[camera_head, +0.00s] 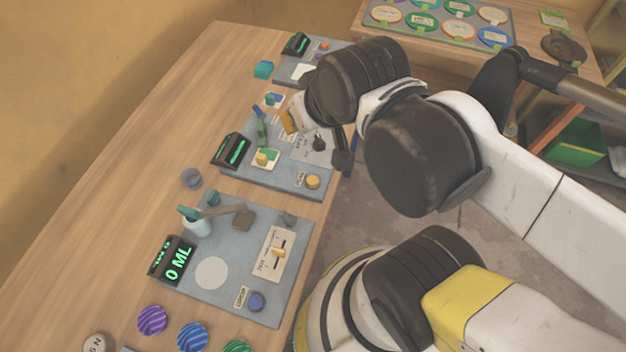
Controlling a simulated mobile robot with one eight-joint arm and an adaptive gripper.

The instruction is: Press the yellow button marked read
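A round yellow-orange button (313,181) sits at the near right corner of the middle grey panel (285,185). A small label (300,179) stands just left of it; its lettering is too small to read surely. My gripper (335,150) hangs over the right edge of this panel, beyond the button in the picture and apart from it. Its dark finger parts are partly hidden behind my wrist, and I cannot tell whether they are open or shut.
The middle panel also bears a dark display (231,150), a small yellow block (262,158) on a green and white plate, and upright blue and green pieces. A nearer panel (222,297) has a "0 ML" display (172,261), a cup (197,224) and a blue button (256,301). Bare table lies left.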

